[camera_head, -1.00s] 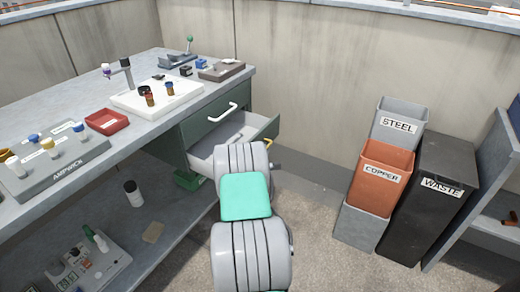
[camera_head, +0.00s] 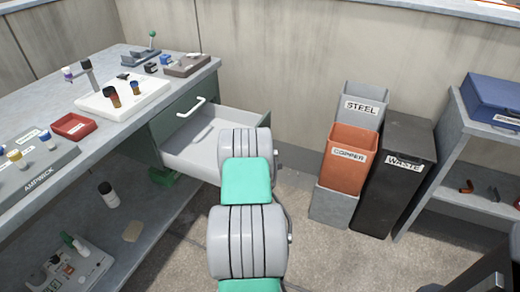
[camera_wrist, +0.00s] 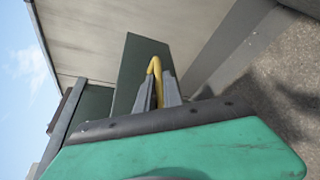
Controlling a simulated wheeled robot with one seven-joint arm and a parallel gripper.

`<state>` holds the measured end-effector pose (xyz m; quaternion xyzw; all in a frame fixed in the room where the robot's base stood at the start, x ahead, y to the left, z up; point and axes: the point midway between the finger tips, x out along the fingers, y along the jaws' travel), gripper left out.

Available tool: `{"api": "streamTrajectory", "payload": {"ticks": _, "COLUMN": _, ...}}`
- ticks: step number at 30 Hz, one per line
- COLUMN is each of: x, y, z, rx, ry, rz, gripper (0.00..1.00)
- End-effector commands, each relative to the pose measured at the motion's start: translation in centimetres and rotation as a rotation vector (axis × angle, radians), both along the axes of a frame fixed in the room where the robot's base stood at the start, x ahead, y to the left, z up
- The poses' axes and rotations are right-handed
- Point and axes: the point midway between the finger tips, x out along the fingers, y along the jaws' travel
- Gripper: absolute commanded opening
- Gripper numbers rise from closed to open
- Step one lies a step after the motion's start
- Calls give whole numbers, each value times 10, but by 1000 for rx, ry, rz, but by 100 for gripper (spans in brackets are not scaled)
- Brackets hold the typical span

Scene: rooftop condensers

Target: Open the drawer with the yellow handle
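The drawer (camera_head: 196,151) under the desk top is pulled well out, and its pale, empty inside shows in the head view. Its yellow handle (camera_wrist: 154,66) is hidden by my arm there. In the wrist view the handle lies between the two grey fingers of my gripper (camera_wrist: 159,78), which look closed around it. The dark green drawer front (camera_wrist: 134,62) stands just behind it. My gripper itself is hidden in the head view.
A shut drawer with a white handle (camera_head: 190,107) is above the open one. Grey steel, orange copper (camera_head: 350,160) and black waste (camera_head: 396,185) bins stand right of my arm, near a shelf (camera_head: 455,150). Concrete floor between desk and bins is clear.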

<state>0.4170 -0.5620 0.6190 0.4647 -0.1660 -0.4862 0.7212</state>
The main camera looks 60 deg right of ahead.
Motion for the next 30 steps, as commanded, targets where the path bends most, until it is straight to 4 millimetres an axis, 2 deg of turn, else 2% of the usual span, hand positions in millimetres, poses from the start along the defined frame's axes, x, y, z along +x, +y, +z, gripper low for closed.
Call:
{"api": "streamTrajectory", "payload": {"ticks": 1, "x": 0, "y": 1, "z": -3, "rx": 4, "ry": 3, "rz": 1, "gripper": 15}}
{"api": "streamTrajectory", "payload": {"ticks": 8, "x": 0, "y": 0, "z": -1, "rx": 2, "ry": 1, "rz": 0, "gripper": 33}}
{"api": "streamTrajectory", "payload": {"ticks": 16, "x": -1, "y": 3, "z": 1, "rx": 1, "ry": 1, "rz": 0, "gripper": 33}}
{"api": "streamTrajectory", "payload": {"ticks": 20, "x": -10, "y": 19, "z": 7, "rx": 1, "ry": 1, "rz": 1, "gripper": 33}}
{"api": "streamTrajectory", "payload": {"ticks": 25, "x": -26, "y": 50, "z": 14, "rx": 1, "ry": 2, "rz": 3, "gripper": 33}}
{"api": "streamTrajectory", "payload": {"ticks": 30, "x": -36, "y": 67, "z": 16, "rx": 1, "ry": 2, "rz": 1, "gripper": 33}}
